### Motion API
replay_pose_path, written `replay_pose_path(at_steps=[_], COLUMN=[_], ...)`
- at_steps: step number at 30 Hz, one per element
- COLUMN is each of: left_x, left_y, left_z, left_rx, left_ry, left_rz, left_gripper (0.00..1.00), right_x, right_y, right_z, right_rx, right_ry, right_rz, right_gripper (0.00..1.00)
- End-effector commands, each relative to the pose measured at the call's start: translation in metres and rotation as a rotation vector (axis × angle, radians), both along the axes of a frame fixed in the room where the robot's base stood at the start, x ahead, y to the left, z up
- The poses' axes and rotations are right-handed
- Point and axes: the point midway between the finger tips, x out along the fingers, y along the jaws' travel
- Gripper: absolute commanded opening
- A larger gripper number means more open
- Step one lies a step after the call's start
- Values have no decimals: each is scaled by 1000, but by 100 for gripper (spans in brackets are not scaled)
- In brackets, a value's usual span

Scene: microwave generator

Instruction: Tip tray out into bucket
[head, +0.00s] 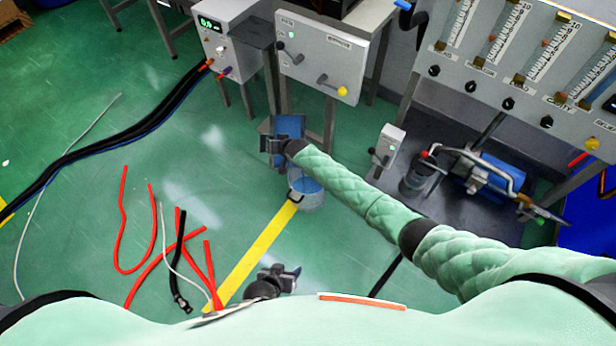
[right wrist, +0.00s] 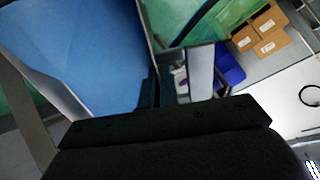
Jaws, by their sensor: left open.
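The blue tray (head: 289,125) is held up and tilted, just above and behind the bucket in the head view. It fills the left of the right wrist view (right wrist: 85,55). My right gripper (head: 276,142) is at the tray's edge and appears shut on it; its fingertips are partly hidden. The grey-blue bucket (head: 308,203) stands on the floor at the end of the yellow line, partly behind my right forearm. The tray's contents cannot be made out. My left gripper (head: 287,277) is open and empty, low in the head view, apart from tray and bucket.
A grey control box with a yellow knob (head: 320,62) stands behind the tray. A flowmeter panel (head: 520,70) and a blue pump (head: 497,178) are at right. Red hoses (head: 150,235) and black cables (head: 110,132) lie on the green floor at left.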

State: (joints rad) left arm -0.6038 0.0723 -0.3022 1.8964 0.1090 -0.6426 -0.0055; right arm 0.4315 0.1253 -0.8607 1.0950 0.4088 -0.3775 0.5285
Motion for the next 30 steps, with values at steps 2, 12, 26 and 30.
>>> replay_pose_path(at_steps=[2, 12, 26, 30], left_x=[0, 0, 1, 0], left_y=[0, 0, 0, 0], left_z=[0, -2, -7, -10], left_rx=[0, -2, -4, -4], left_ry=[0, -6, -20, -20], left_rz=[0, 1, 6, 6], left_gripper=[52, 52, 52, 52], right_x=[-1, -4, -10, -12], right_y=[-1, -3, -8, -9], right_z=[2, 6, 9, 11], right_rx=[6, 31, 61, 71], right_ry=[-8, -38, -77, -89], right_rz=[0, 1, 1, 1], right_gripper=[0, 0, 0, 0])
